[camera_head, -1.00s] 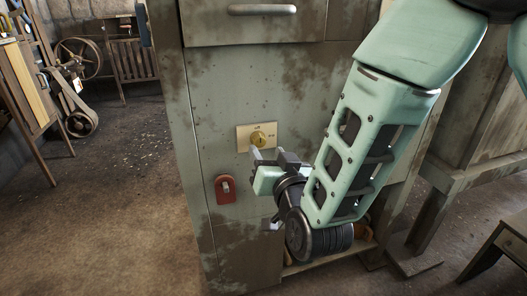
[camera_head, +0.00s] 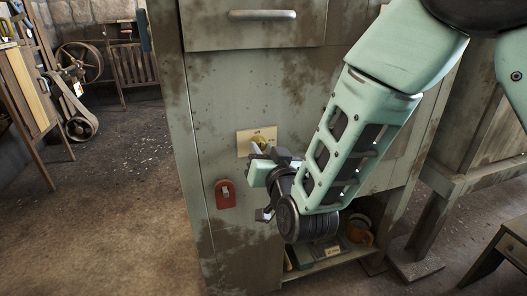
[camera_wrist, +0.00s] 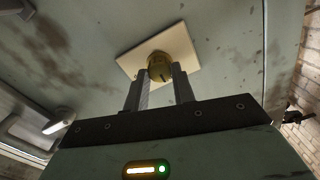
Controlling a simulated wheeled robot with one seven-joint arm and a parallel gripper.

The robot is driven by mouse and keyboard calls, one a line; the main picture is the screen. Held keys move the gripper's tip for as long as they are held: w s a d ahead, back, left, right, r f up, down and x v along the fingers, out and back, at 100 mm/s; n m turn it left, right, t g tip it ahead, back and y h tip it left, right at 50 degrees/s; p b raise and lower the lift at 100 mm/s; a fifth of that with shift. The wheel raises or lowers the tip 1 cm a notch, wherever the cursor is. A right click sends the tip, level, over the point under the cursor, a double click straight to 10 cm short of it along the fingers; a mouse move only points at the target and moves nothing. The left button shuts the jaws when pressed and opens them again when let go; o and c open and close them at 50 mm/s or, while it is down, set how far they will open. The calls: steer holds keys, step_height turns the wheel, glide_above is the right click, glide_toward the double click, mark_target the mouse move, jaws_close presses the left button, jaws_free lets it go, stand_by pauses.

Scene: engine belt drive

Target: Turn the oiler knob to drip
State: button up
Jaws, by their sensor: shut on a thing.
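The oiler knob (camera_wrist: 160,68) is a round brass knob on a cream plate (camera_head: 243,143) fixed to the front of the worn grey-green cabinet. In the head view my gripper (camera_head: 260,152) covers most of the knob and the right part of the plate. In the wrist view my gripper (camera_wrist: 161,82) has its two fingers on either side of the knob, shut on it. A dark mark shows on the knob's face between the fingers. The plate's lettering is too small to read.
A red switch plate (camera_head: 225,194) is on the cabinet below and left of the knob. A drawer with a handle (camera_head: 262,15) is above. A low shelf (camera_head: 330,262) with items is below my arm. The floor at left is clear near the cabinet.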

steer(key=shift+f, duration=0.1)
steer(key=m+b, duration=0.3)
steer(key=shift+f, duration=0.15)
steer(key=m+b, duration=0.5)
steer(key=m, duration=0.1)
steer(key=shift+m+b, duration=0.3)
steer(key=shift+b, duration=0.1)
steer(key=m+b, duration=0.5)
steer(key=m, duration=0.1)
steer(key=shift+h, duration=0.3)
steer(key=shift+m+b, duration=0.95)
steer(key=shift+m, duration=0.45)
steer(key=o, duration=1)
